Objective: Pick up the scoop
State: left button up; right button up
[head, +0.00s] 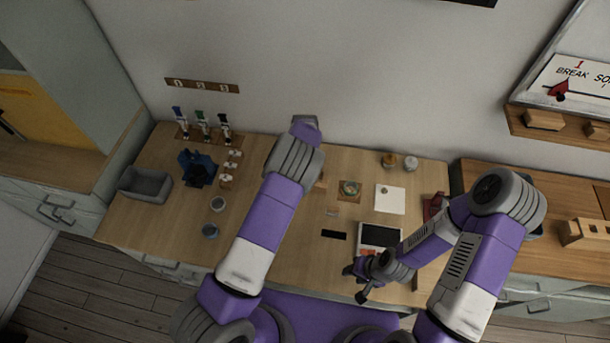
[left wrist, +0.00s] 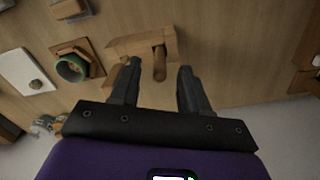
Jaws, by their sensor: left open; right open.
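In the left wrist view, a short rounded wooden handle (left wrist: 159,66) sticks out from a wooden block-like rest (left wrist: 143,45). It may be the scoop's handle; no scoop bowl can be made out. My left gripper (left wrist: 159,72) is open and empty, its fingertips to either side of the handle's line. Whether they touch it or hover above, I cannot tell. In the head view my left arm hides this gripper and most of the rest, with only a bit of wood (head: 320,184) showing beside the arm. My right gripper (head: 356,283) is open and empty near the table's front edge.
A green-rimmed cup (head: 349,189) stands on a wooden square beside a white sheet (head: 390,199). A dark-topped white device (head: 380,236) lies near my right arm. A grey bin (head: 145,184), blue apparatus (head: 197,168) and small bowls (head: 210,231) are on the left.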

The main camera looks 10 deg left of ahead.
pick_arm(q)
notch_tip(320, 180, down, 3)
jog(key=shift+w+f, duration=0.1)
jog(key=shift+f, duration=0.05)
pick_arm(e)
jog(key=shift+w+r, duration=0.1)
jog(key=shift+r, duration=0.1)
pick_arm(q)
jog(key=shift+c, duration=0.2)
grip_shut()
